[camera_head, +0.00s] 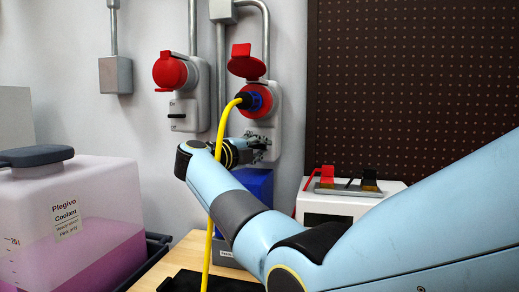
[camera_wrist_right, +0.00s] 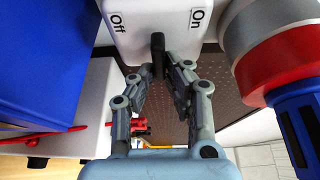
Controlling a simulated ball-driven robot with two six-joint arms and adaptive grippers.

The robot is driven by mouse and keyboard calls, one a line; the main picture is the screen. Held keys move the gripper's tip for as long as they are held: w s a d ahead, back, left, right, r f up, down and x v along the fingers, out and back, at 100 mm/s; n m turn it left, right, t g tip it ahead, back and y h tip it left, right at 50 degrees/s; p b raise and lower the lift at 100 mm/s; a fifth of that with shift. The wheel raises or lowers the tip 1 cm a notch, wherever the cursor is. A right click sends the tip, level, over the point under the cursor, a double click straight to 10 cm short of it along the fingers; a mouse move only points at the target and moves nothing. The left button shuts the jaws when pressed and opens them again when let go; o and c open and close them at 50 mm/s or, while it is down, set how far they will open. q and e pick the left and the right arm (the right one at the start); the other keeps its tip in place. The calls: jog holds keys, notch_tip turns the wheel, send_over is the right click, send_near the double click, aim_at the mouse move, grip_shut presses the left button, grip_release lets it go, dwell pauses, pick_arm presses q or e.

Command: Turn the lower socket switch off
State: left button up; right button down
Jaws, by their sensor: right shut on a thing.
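The lower socket (camera_head: 262,118) is the right-hand one on the wall, with its red cap flipped up and the yellow cable's plug (camera_head: 245,101) in it. My right gripper (camera_head: 256,148) is at the bottom of this socket and hides its switch in the head view. In the right wrist view, the black switch lever (camera_wrist_right: 157,45) stands about midway between the Off and On labels on the white housing (camera_wrist_right: 145,32). The fingertips of my right gripper (camera_wrist_right: 160,72) are shut on the lever's end. My left gripper is not in view.
A second socket (camera_head: 187,110) with a closed red cap is to the left. A blue box (camera_head: 258,186), a white device (camera_head: 325,206) and a coolant container (camera_head: 70,215) stand below.

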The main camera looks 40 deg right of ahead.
jog(key=c, duration=1.4)
grip_release()
jog(key=shift+o, duration=0.2)
jog(key=shift+a, duration=0.1)
jog(key=v, duration=0.7)
jog(key=shift+a, duration=0.1)
